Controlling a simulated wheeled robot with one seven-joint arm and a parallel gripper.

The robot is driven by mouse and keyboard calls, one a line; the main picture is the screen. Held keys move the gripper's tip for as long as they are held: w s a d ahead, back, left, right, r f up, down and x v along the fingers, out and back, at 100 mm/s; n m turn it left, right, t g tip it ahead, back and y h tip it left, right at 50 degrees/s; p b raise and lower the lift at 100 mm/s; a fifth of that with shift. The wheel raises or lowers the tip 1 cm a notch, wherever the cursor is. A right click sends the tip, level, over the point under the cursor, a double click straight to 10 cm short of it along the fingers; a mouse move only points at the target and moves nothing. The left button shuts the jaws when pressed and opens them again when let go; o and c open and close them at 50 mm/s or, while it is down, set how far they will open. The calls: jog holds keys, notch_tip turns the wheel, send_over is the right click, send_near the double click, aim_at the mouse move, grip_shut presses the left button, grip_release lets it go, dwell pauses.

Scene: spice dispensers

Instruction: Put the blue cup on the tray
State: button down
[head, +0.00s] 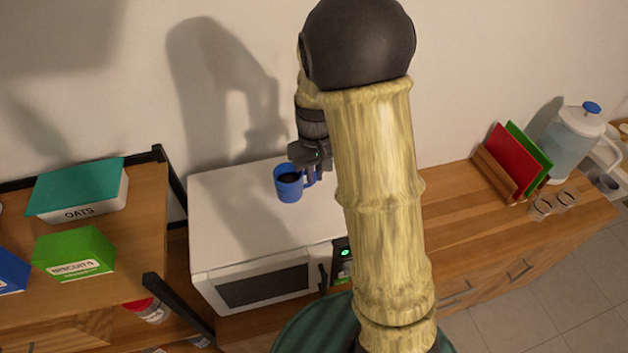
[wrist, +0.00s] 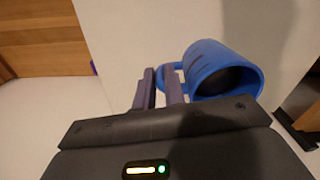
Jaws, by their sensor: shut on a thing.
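The blue cup (head: 287,191) is over the right part of the white microwave's top; I cannot tell whether it touches that top. It looks roughly upright, with a dark inside. My gripper (head: 314,172) comes down at the cup's right side, where the handle is. In the wrist view, the two fingers of my gripper (wrist: 162,88) are closed on the handle of the blue cup (wrist: 204,63), with the cup's body to the right of them. I cannot make out a tray for certain in either view.
The microwave (head: 225,205) stands between a shelf with an oats box (head: 78,188) and a biscuits box (head: 75,252), and a wooden counter (head: 455,225). On the counter are a red board (head: 511,158), small glasses (head: 542,207) and a water jug (head: 573,140). The counter's middle is bare.

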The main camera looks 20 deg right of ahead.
jog(key=shift+r+b, duration=0.7)
jog(key=shift+r, duration=2.1)
